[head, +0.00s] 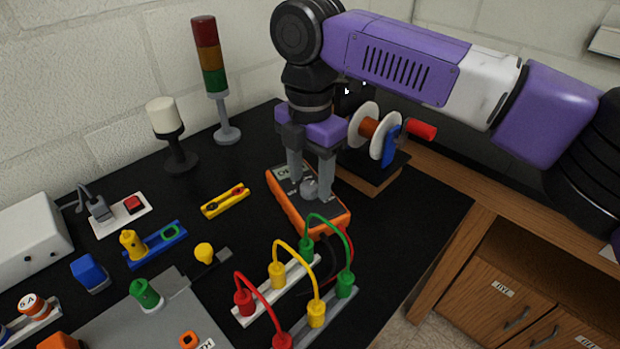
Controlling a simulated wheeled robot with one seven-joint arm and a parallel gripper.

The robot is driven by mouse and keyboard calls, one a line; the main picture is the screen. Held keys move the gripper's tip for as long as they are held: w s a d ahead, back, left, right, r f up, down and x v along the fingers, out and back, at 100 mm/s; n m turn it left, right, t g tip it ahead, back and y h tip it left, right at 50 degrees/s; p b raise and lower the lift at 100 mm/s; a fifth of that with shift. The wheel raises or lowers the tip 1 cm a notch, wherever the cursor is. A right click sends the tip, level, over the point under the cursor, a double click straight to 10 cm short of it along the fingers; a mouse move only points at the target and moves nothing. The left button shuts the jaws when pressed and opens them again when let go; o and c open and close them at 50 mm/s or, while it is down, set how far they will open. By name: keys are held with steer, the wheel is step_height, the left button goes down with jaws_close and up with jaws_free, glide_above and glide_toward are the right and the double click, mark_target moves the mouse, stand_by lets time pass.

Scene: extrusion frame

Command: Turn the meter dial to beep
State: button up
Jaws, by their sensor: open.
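The orange meter (284,218) lies on the black bench top with its grey face up. Its round grey dial (309,188) shows near the middle of the face. My gripper (310,192) points down over the meter, its two grey fingers apart on either side of the dial. I cannot tell whether the fingers touch the dial. The dial's markings, including the beep position, are too small to read, and part of the display is hidden behind the fingers.
Green, yellow and red cables (278,243) arch up just in front of the meter. A wire spool stand (374,175) stands close behind it to the right. A yellow holder (225,202) lies to the left. A signal tower (212,80) stands at the back.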

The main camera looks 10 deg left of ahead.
steer(key=shift+f, duration=0.4)
jaws_close()
